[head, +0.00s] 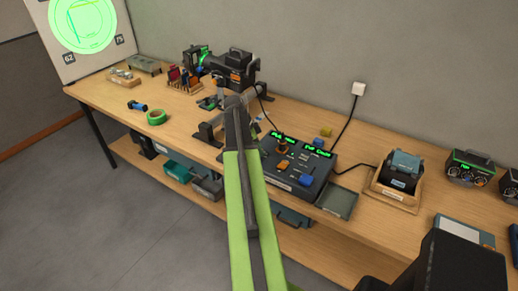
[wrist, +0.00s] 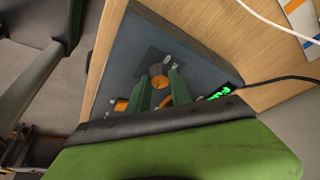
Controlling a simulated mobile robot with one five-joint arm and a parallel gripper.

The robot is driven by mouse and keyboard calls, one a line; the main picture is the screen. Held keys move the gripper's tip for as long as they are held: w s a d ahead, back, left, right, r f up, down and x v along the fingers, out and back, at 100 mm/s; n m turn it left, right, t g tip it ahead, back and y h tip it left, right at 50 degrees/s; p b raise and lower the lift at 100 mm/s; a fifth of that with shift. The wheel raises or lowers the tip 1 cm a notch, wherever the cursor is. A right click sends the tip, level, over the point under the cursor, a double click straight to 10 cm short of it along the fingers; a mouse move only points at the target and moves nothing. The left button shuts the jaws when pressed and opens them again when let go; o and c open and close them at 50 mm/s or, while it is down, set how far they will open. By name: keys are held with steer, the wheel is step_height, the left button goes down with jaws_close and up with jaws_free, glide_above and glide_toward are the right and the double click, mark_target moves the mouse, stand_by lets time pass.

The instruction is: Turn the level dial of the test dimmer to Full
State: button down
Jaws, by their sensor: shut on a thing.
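In the head view, a dark console (head: 318,188) with two green lit displays, coloured caps and a dark upright knob stands on the bench. The wrist view shows a dark panel (wrist: 205,55) close up, with a round knob (wrist: 157,69) on a square black plate. My gripper (wrist: 161,79) is shut on this knob, which looks like the level dial; its fingers stand on either side. Its marks and pointer cannot be read. Orange pieces (wrist: 120,105) and a green display (wrist: 219,93) show nearby. In the head view my arm hides the gripper.
Around the console are a grey tray (head: 336,201), a dark device in a wooden tray (head: 397,193) and a unit with dials (head: 472,167). A green tape roll (head: 157,117) lies at left. A black cable (wrist: 275,80) runs from the panel.

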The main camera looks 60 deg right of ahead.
steer(key=c, duration=1.2)
jaws_free()
steer(key=shift+o, duration=0.2)
steer(key=p+v, duration=1.6)
steer(key=v, duration=0.1)
steer(key=shift+a+r, duration=0.15)
steer(key=shift+a, duration=0.05)
steer(key=shift+w, duration=0.1)
